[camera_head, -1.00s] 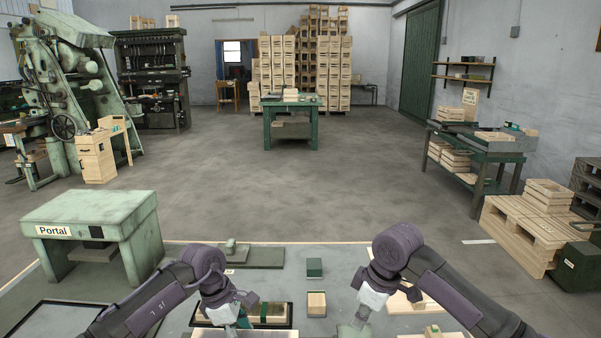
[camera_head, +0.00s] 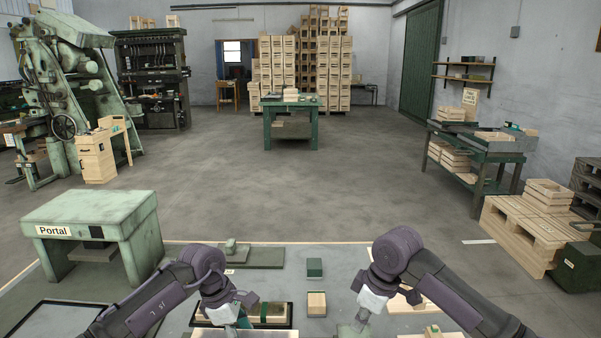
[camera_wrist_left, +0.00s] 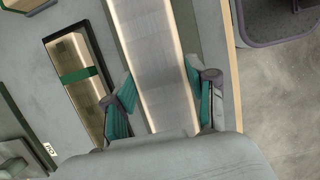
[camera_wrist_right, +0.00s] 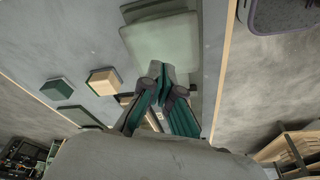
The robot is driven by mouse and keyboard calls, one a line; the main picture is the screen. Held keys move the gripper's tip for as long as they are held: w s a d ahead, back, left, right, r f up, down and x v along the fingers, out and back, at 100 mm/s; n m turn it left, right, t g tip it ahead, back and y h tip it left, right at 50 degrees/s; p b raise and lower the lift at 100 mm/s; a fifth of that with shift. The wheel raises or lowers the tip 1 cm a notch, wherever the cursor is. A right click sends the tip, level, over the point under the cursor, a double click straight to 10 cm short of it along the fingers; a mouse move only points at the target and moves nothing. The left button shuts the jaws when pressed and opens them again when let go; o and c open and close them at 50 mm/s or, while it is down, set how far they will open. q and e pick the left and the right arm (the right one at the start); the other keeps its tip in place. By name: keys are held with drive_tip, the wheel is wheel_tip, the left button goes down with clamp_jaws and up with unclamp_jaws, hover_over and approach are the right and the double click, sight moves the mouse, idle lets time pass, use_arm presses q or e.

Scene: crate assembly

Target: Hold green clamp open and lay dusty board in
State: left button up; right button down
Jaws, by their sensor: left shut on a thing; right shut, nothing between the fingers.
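My left gripper (camera_wrist_left: 163,103) is shut on the dusty board (camera_wrist_left: 155,60), a long board with a grey top and pale edges. One teal finger lies on each side of it. In the head view the left gripper (camera_head: 243,320) is low in the picture, with a pale wooden edge (camera_head: 275,334) below it. My right gripper (camera_wrist_right: 168,88) is shut and empty. Its fingertips are at the edge of a pale green block, apparently the green clamp (camera_wrist_right: 158,42); contact is unclear. In the head view the block (camera_head: 347,331) is partly cut off below the right gripper (camera_head: 361,322).
A dark tray (camera_wrist_left: 52,60) holding wood with a green band lies beside the board. A small wooden block (camera_head: 317,304) and a green block (camera_head: 314,267) stand between the arms. A second pale green block (camera_head: 232,249) sits on a dark plate further back.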

drive_tip(key=shift+f, duration=0.35)
idle(0.3)
use_arm(q)
drive_tip(key=shift+f+b, duration=0.35)
drive_tip(key=shift+b, duration=0.1)
use_arm(e)
drive_tip(key=shift+s+f, duration=0.15)
drive_tip(key=shift+f, duration=2.55)
use_arm(q)
drive_tip(key=shift+f, duration=1.75)
idle(0.5)
drive_tip(key=o, duration=1.3)
drive_tip(key=shift+o, duration=0.2)
drive_tip(key=shift+r, duration=4)
